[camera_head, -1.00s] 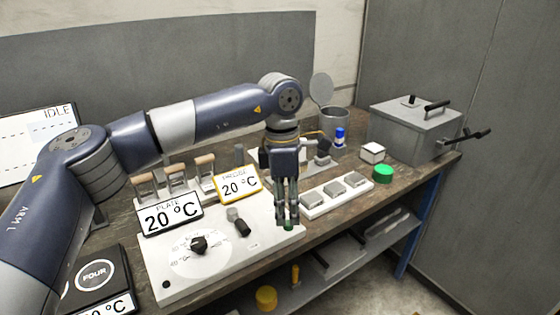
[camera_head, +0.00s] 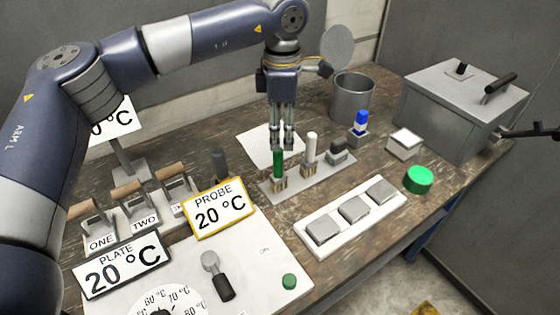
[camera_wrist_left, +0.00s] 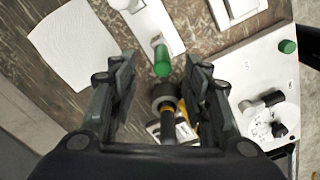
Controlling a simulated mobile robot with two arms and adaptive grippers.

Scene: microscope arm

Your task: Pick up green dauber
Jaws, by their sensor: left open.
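In the left wrist view the green dauber (camera_wrist_left: 162,62) shows between the open fingers of my left gripper (camera_wrist_left: 160,68). Whether the fingers touch it cannot be told.
A blue-capped bottle (camera_head: 360,124), a metal can (camera_head: 352,98) and a grey box (camera_head: 462,105) stand behind and to the right. A green button (camera_head: 419,179) sits near the front edge. The "PROBE" display (camera_head: 219,210) stands at front left.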

